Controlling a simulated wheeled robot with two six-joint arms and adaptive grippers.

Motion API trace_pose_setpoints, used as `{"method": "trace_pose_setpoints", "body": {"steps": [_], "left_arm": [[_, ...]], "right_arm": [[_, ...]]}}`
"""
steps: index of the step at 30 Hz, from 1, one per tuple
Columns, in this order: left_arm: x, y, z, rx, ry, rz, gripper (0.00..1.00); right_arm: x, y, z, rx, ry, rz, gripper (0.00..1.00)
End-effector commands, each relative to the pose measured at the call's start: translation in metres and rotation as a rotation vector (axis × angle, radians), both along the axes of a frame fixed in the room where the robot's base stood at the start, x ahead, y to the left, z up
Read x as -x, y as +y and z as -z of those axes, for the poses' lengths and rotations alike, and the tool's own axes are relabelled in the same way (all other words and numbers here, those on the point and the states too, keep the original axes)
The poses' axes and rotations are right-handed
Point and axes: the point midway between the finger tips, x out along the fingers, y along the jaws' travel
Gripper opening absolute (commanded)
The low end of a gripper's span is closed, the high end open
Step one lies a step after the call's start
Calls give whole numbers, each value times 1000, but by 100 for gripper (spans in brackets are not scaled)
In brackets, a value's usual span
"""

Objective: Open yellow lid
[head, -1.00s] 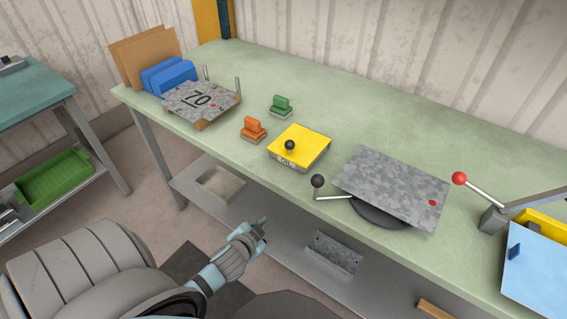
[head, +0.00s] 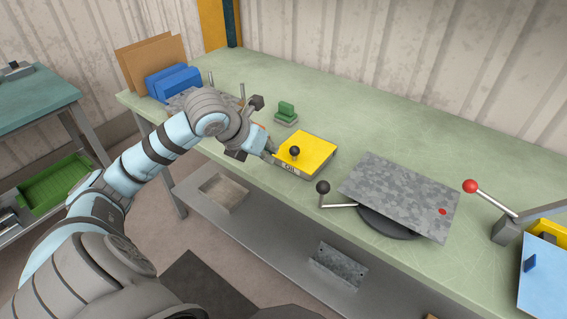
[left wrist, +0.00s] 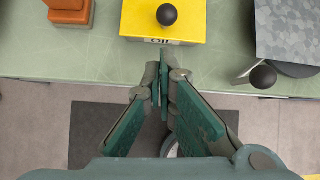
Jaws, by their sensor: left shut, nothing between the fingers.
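The yellow lid (head: 312,147) is closed flat on a low box marked "OIL" (head: 289,168) on the green bench. A black ball knob (head: 295,151) stands on the lid near its front edge. My left gripper (head: 271,150) is at the box's left front side, close to the knob; the head view does not show clearly whether it touches the box. In the left wrist view the yellow lid (left wrist: 190,20) and knob (left wrist: 167,15) lie beyond my fingertips (left wrist: 162,68), which are together and empty. My right gripper is not in view.
A grey sheet (head: 405,190) lies on a dark round base right of the box, with a black-knobbed lever (head: 323,187) beside it. A green block (head: 286,112) stands behind the box. An orange block (left wrist: 68,14) is left of it. A red-knobbed lever (head: 470,186) is at right.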

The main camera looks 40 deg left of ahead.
Motion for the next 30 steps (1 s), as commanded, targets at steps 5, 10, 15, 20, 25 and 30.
{"method": "trace_pose_setpoints", "body": {"steps": [5,10,15,20,25,30], "left_arm": [[-15,-3,21,10,3,1,0],[-36,-4,49,9,3,2,0],[-51,-5,70,7,3,4,0],[-57,-5,77,5,3,6,0],[-57,-5,77,4,3,7,0],[-57,-3,77,5,4,5,0]], "right_arm": [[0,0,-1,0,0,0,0],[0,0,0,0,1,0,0],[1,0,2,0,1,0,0],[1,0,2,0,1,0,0],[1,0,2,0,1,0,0],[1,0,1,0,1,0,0]]}}
